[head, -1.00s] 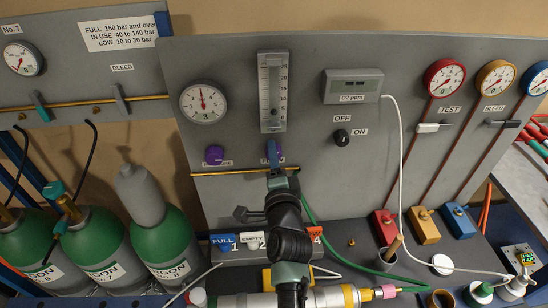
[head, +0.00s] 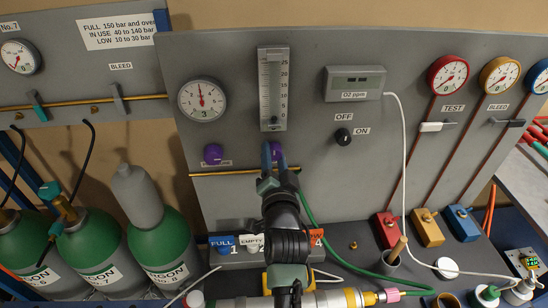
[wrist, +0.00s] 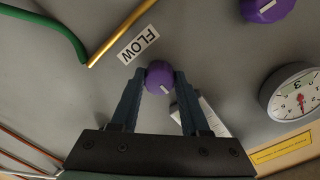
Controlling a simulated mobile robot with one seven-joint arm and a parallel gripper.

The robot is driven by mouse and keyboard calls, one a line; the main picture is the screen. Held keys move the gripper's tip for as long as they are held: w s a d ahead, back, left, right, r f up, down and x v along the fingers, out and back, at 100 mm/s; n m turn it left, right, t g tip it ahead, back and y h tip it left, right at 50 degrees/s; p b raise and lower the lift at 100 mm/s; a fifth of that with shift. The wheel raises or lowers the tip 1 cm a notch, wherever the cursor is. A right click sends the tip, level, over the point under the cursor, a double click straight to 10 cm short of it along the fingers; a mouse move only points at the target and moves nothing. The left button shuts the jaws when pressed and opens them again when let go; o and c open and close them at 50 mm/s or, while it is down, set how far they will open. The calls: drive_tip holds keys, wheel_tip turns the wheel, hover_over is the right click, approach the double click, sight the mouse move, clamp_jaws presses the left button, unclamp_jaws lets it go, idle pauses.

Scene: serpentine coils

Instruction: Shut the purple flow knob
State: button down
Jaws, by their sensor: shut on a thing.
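The purple flow knob (wrist: 159,76) sits on the grey panel beside a label reading FLOW (wrist: 138,43) in the wrist view. My gripper (wrist: 158,80) has its two blue fingers on either side of the knob, shut on it. In the head view my gripper (head: 273,155) reaches the panel just below the flow tube (head: 272,90), and the knob (head: 278,152) is partly hidden by the fingers. A white mark shows on the knob's face in the wrist view.
A second purple knob (head: 213,154) is to the left, under a round gauge (head: 202,100). A brass pipe (head: 225,173) and a green hose (head: 335,255) run close by. A black OFF/ON switch (head: 343,137) is to the right. Labelled blocks (head: 222,244) stand below the arm.

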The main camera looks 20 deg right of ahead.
idle(0.4)
drive_tip(key=shift+c, duration=2)
unclamp_jaws()
drive_tip(key=b+v, duration=0.2)
drive_tip(key=v, duration=1.1)
